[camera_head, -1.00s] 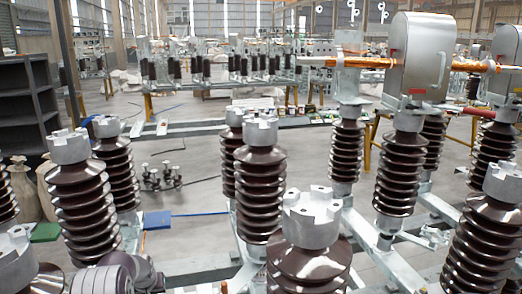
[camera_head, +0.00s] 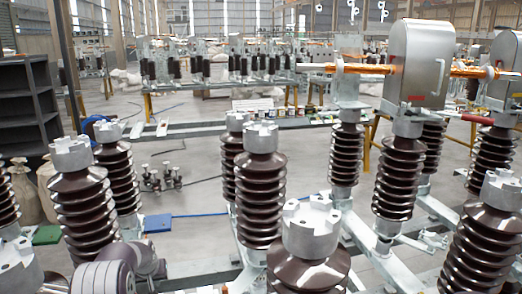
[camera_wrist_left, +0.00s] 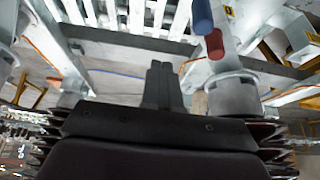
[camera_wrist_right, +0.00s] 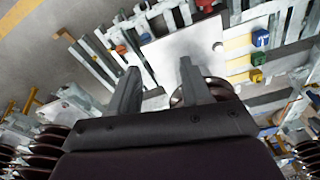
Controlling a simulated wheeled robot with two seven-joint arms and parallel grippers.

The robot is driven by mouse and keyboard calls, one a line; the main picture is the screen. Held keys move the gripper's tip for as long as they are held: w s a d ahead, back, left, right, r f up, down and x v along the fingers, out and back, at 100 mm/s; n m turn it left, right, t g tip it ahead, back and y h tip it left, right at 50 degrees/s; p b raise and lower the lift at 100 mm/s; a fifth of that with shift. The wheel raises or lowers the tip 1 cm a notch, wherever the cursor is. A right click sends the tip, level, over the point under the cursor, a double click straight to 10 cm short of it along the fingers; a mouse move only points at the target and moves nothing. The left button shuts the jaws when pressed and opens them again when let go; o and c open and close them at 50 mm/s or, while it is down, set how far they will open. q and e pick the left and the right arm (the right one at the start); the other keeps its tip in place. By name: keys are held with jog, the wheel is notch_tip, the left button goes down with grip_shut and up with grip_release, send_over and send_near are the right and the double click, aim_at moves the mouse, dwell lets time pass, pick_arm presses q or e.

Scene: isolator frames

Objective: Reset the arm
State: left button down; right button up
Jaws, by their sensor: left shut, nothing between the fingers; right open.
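In the left wrist view my left gripper (camera_wrist_left: 161,72) is shut, its two dark fingers together and empty. In the right wrist view my right gripper (camera_wrist_right: 158,75) is open, its fingers wide apart with nothing held. In the head view only a grey, rounded part of my left arm (camera_head: 112,272) shows at the lower left, near a brown ribbed insulator (camera_head: 82,205). I cannot make out any fingers there. My right arm cannot be made out in the head view.
Brown insulators with grey metal caps (camera_head: 305,225) stand close in front. A silver box (camera_head: 418,62) with a copper bar sits high at the right. The left wrist view shows a blue and red rod (camera_wrist_left: 209,28) near the fingers.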

pick_arm(q)
notch_tip(320, 180, up, 3)
jog(key=shift+f+p, duration=0.1)
jog(key=shift+p, duration=0.4)
jog(key=s+d+f+g, duration=0.2)
jog(key=s+f, duration=0.2)
jog(key=s, duration=0.3)
jog(key=s+d+r+m, duration=0.1)
jog(key=s+d+r, duration=0.2)
jog(key=s, duration=0.7)
jog(key=s+d+r+m+g+h, duration=0.1)
jog(key=s+d+r, duration=0.3)
jog(key=s, duration=0.6)
jog(key=s+d+r+m, duration=0.1)
jog(key=s+d+r, duration=0.3)
jog(key=s, duration=0.6)
jog(key=shift+s+d+g, duration=0.15)
jog(key=shift+d+g, duration=0.15)
jog(key=shift+d, duration=0.3)
